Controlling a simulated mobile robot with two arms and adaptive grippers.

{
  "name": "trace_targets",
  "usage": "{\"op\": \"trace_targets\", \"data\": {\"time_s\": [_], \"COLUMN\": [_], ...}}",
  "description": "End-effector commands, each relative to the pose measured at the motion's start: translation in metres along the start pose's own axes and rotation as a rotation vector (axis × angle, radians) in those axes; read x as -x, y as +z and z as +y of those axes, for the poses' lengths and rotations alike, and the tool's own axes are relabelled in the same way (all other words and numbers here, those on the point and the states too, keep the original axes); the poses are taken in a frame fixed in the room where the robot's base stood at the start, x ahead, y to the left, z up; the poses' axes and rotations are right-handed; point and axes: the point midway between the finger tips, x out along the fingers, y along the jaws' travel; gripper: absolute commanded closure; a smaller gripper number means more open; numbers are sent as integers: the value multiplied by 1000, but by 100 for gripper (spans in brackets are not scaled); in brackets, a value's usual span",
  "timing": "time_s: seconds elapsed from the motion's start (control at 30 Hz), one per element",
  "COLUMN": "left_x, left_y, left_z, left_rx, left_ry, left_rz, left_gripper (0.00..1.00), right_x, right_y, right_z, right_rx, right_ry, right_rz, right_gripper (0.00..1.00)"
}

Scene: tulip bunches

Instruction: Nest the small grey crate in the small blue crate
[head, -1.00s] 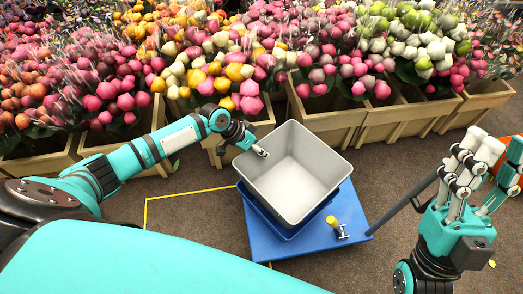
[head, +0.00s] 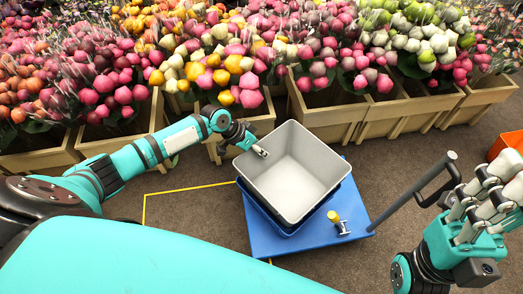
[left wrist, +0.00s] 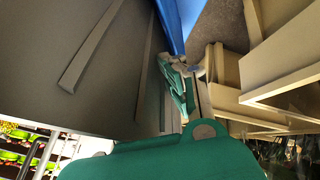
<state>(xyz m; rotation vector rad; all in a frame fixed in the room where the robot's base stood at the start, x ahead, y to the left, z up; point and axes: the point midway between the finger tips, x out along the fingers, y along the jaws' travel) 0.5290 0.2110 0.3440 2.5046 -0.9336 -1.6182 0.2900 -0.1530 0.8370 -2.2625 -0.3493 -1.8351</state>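The small grey crate (head: 292,172) stands upright, open and empty, in the head view. The small blue crate (head: 262,218) is directly under and around its lower part, on a blue platform. Only a dark blue strip of its left and front walls shows; how deep the grey crate sits inside is hidden. My left gripper (head: 261,151) is at the grey crate's left rim, with a finger over the inner wall. In the left wrist view its fingers (left wrist: 180,85) are against the grey wall and look closed on it. My right gripper (head: 492,190) is raised, empty and open at the right.
The blue platform (head: 352,205) has a dark push handle (head: 420,190) rising at right and a yellow-topped fitting (head: 335,218) at its front. Wooden planters (head: 330,120) with tulip bunches line the back. An orange crate (head: 508,143) is at far right. Floor is clear left of the platform.

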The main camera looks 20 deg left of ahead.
Motion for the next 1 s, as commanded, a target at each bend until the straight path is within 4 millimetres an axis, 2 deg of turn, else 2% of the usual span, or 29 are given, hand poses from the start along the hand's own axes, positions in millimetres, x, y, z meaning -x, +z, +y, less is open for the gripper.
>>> {"op": "trace_targets", "data": {"time_s": [0.2,0.23,0.43,0.63,0.87,1.0], "left_x": [1,1,0,0,0,0], "left_y": [-2,-2,-1,1,1,0], "left_z": [1,1,1,0,0,0], "left_rx": [1,1,1,0,0,0], "left_ry": [2,2,2,-1,-1,0], "left_rz": [4,4,3,-3,-2,-1], "left_gripper": [100,93,67,66,37,37], "right_x": [0,0,0,0,0,0], "right_y": [0,0,0,0,0,0], "right_z": [0,0,0,0,0,0], "right_rx": [-1,-1,-1,-1,0,0], "right_ry": [0,0,0,0,0,0], "right_rz": [0,0,0,0,0,0], "right_gripper": [71,71,71,71,71,71]}}
